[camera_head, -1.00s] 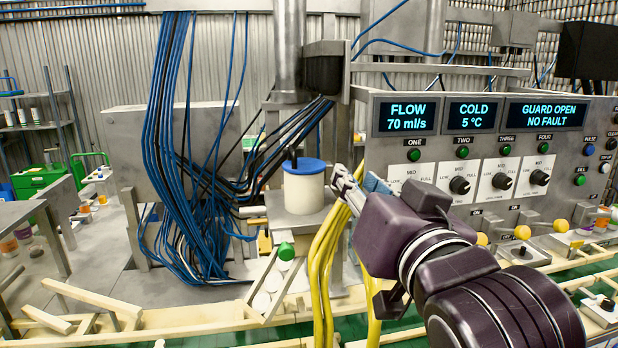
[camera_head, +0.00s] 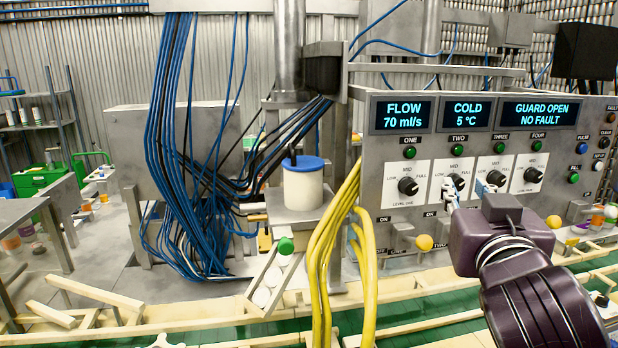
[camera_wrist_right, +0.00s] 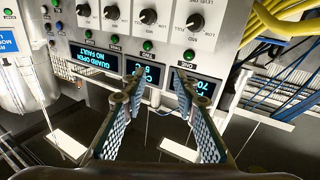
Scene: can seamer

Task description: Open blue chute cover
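A round blue cover (camera_head: 303,163) lies on a white cylinder (camera_head: 304,188) on a grey metal stand, left of the control panel. It looks closed. I cannot tell for sure that it is the chute cover. My right gripper (camera_head: 468,188) is in front of the panel's knobs, well to the right of the blue cover. In the right wrist view its two fingers (camera_wrist_right: 160,88) are apart with nothing between them. A small pale metal piece at the bottom edge of the head view may be the tip of my left gripper; its fingers cannot be made out.
The control panel (camera_head: 385,167) with knobs and lit displays stands close to my right gripper. Yellow hoses (camera_head: 325,250) hang between it and the white cylinder. Blue cables (camera_head: 190,170) hang at the left.

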